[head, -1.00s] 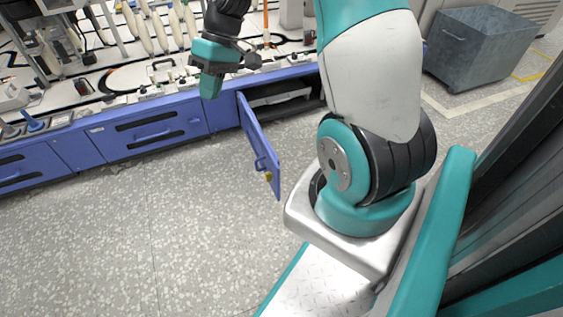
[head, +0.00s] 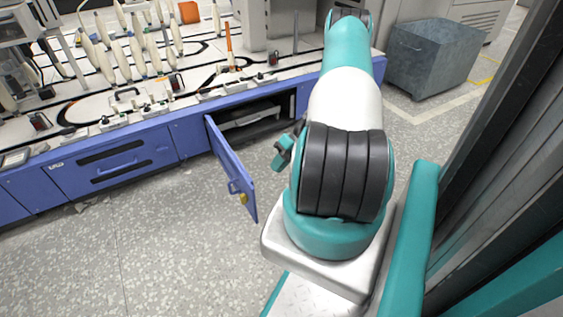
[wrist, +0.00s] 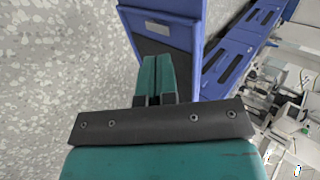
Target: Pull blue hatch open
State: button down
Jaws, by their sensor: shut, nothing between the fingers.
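The blue hatch (head: 229,165) stands swung out from the blue cabinet front in the head view, with a dark compartment open behind it. Its blue handle and a yellow knob sit near its free end. My gripper (head: 282,152) is to the right of the hatch, partly hidden behind my own arm. In the wrist view my gripper (wrist: 152,72) is shut and empty, its teal fingers together in front of the hatch (wrist: 190,12), on its inner side with the dark panel. I cannot tell whether the fingers touch it.
The cabinet (head: 115,162) runs along the left under a white worktop holding bobbins (head: 137,55) and small devices. A grey metal bin (head: 432,62) stands at the back right. The speckled floor left of the hatch is clear.

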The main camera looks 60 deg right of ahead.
jog(key=w+a+f+b, duration=0.3)
jog(key=w+a, duration=0.1)
jog(key=a, duration=0.2)
jog(key=shift+a, duration=0.2)
jog(key=shift+f, duration=0.1)
